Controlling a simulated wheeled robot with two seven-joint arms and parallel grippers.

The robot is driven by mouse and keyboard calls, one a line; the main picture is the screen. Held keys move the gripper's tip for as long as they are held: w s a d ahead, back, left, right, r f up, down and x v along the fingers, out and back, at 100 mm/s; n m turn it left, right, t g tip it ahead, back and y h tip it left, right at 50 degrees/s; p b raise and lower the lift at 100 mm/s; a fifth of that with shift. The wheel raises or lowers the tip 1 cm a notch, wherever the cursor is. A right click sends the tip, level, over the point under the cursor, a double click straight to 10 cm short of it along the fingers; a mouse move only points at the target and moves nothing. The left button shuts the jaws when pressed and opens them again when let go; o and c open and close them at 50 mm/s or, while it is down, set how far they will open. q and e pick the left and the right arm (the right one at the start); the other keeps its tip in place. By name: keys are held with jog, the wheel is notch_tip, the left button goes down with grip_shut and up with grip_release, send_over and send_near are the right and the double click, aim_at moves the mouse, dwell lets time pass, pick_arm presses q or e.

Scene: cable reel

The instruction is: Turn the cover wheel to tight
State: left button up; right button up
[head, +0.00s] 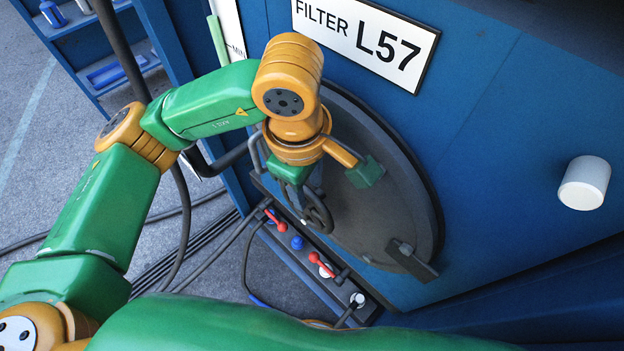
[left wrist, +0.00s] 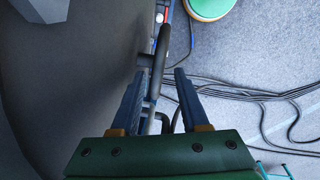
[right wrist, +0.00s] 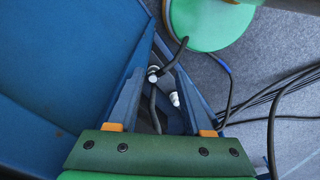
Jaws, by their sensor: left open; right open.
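The round dark grey cover (head: 395,190) is set in the blue cabinet wall, and it seems shut. The dark cover wheel (head: 320,215) stands out from it, partly hidden behind my left gripper. In the left wrist view, a dark rim or bar of the wheel (left wrist: 165,45) shows edge-on, beyond and between the fingertips. My left gripper (left wrist: 157,78) is open and close to the wheel; I cannot tell if it touches. My right gripper (right wrist: 160,75) is open with nothing held, low beside blue panels, and out of the head view. The wheel's tightness marks cannot be seen.
A dark latch or hinge (head: 412,262) sits at the cover's lower right. A white knob (head: 584,183) juts from the wall. Red handles (head: 276,220) and a blue knob (head: 297,242) line the ledge below. A hose connector (right wrist: 153,73) lies ahead of my right gripper. Cables cross the floor.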

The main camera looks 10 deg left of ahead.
aim_at(324, 215)
pick_arm(q)
jog(key=shift+s+d+f+p, duration=0.15)
jog(key=shift+s+f+p, duration=0.05)
jog(key=shift+f, duration=0.45)
jog(key=shift+s+d+f+p, duration=0.1)
jog(key=shift+s+f+p, duration=0.1)
jog(key=shift+f, duration=0.4)
jog(key=shift+w+f, duration=0.65)
jog(key=shift+f, duration=0.15)
jog(key=shift+w+a+f, duration=0.1)
jog(key=shift+w, duration=0.05)
jog(key=shift+s, duration=0.25)
grip_shut()
pick_arm(e)
jog(key=shift+s+d+r, duration=0.15)
jog(key=shift+s+r, duration=0.05)
jog(key=shift+r, duration=0.35)
jog(key=shift+f, duration=0.1)
